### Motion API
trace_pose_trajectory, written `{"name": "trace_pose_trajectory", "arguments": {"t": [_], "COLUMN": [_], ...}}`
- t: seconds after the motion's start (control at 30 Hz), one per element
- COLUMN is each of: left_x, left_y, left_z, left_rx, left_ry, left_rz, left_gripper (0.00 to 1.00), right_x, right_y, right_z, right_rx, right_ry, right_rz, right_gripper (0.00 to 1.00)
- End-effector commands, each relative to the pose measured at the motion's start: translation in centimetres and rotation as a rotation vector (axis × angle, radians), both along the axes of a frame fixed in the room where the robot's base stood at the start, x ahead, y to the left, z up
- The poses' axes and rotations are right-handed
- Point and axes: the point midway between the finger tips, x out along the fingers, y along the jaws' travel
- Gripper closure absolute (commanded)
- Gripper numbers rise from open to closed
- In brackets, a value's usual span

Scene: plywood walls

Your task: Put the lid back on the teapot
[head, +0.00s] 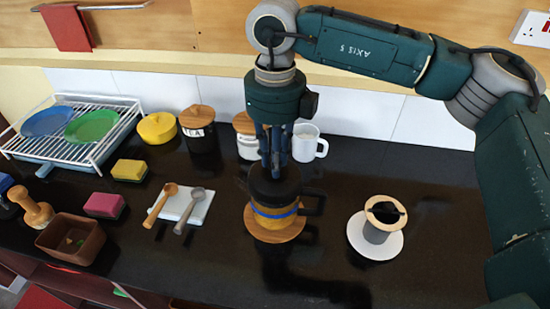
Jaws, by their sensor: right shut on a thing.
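The teapot (268,222) is dark with a blue band and an amber lower body, and its dark handle points right. It stands upright on a round wooden trivet (262,237) near the middle of the counter. My right gripper (272,172) points straight down over it, shut on the dark lid (276,187). The lid is at the teapot's mouth, roughly centred; I cannot tell whether it is fully seated. The fingers hide the lid's knob and part of its top. My left gripper is not in view.
A grey cup with a wooden collar (381,200) stands on a white saucer (376,248) to the right. A white mug (305,145) and canisters (198,128) stand behind. Spoons lie on a white rest (187,203) to the left. The front right counter is clear.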

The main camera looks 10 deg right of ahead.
Motion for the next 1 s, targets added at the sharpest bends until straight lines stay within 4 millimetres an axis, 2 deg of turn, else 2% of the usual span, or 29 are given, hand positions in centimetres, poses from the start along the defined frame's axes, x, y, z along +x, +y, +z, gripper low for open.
{"name": "trace_pose_trajectory", "arguments": {"t": [0.3,0.33,0.43,0.63,0.67,0.73,0.77,1.0], "left_x": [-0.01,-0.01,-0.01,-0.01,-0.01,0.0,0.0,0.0], "left_y": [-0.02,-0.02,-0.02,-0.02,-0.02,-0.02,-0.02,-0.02], "left_z": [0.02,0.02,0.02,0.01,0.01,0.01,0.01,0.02], "left_rx": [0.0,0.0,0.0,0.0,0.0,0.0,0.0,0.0], "left_ry": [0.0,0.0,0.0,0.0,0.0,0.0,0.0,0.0], "left_rz": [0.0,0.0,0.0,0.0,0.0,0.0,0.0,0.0], "left_gripper": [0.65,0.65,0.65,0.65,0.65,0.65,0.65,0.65], "right_x": [0.01,0.01,0.0,0.0,-0.01,-0.01,-0.01,-0.01], "right_y": [0.0,0.0,0.0,0.0,-0.01,-0.01,-0.01,-0.01], "right_z": [0.06,0.06,0.06,0.05,0.04,0.03,0.03,0.04], "right_rx": [0.0,0.0,0.0,0.0,0.0,0.0,0.0,0.0], "right_ry": [0.0,0.0,0.0,0.0,0.0,0.0,0.0,0.0], "right_rz": [0.0,0.0,0.0,0.0,0.0,0.0,0.0,0.0], "right_gripper": [1.0,0.77,0.57,0.56,0.54,0.41,0.38,0.38]}}
